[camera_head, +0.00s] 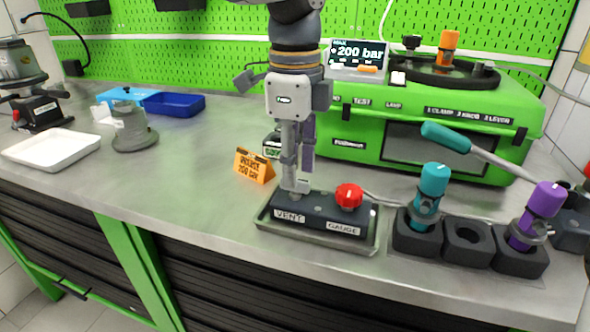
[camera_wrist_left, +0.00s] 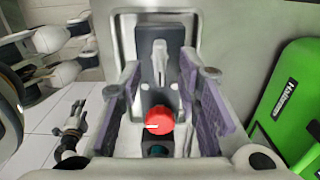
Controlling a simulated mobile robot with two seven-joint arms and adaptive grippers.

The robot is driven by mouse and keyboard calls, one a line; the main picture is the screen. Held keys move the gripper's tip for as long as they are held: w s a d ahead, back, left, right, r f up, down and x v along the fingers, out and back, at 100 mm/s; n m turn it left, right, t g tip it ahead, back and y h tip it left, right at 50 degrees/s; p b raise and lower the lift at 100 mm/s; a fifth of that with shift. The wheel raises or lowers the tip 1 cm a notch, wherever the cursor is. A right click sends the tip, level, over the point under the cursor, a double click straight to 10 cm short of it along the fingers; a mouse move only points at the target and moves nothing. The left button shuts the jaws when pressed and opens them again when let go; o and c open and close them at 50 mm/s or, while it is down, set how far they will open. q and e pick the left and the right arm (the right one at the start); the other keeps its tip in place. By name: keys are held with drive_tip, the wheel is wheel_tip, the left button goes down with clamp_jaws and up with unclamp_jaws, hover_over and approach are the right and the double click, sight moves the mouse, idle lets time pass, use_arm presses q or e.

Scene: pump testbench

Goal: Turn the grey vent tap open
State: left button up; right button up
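The dark block labelled VENT and GAUGE (camera_head: 318,214) sits in a grey metal tray (camera_head: 371,241) on the bench. The grey vent tap (camera_wrist_left: 160,62) is on its VENT end, with the red knob (camera_head: 349,196) on the GAUGE end. My left gripper (camera_head: 298,186) points down over the VENT end and largely hides the tap in the head view. In the left wrist view its purple-padded fingers (camera_wrist_left: 160,85) are apart, with the tap between them; contact cannot be told. What looks like my right gripper (camera_wrist_left: 72,132) hangs over the floor in that view, its opening unclear.
An orange warning sign (camera_head: 254,165) stands left of the block. Right of it are teal (camera_head: 429,193) and purple (camera_head: 540,212) cylinders in black holders. A green test box (camera_head: 360,148) stands behind, its display reading 200 bar.

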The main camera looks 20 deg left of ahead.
use_arm(q)
drive_tip(key=shift+f, duration=0.9)
use_arm(e)
drive_tip(key=shift+w, duration=0.1)
use_arm(q)
clamp_jaws()
